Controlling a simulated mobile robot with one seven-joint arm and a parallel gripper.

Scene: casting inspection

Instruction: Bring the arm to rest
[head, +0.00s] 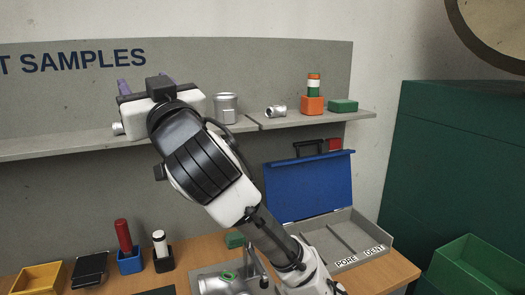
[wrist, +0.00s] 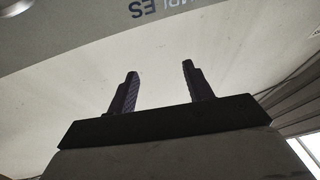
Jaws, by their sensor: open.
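My gripper (head: 133,88) is raised in front of the grey back panel, level with the shelf area. In the wrist view my gripper (wrist: 158,88) shows two dark fingers set well apart, with nothing between them. Behind the fingers is only a pale surface, with part of the panel lettering upside down at the top.
The shelf (head: 290,119) holds a metal cylinder (head: 226,108), a smaller metal part (head: 276,111), an orange block (head: 312,105) and a green block (head: 343,106). A blue-lidded case (head: 310,185) stands open on the bench. A yellow bin (head: 40,279) and a green bin (head: 478,262) flank the bench.

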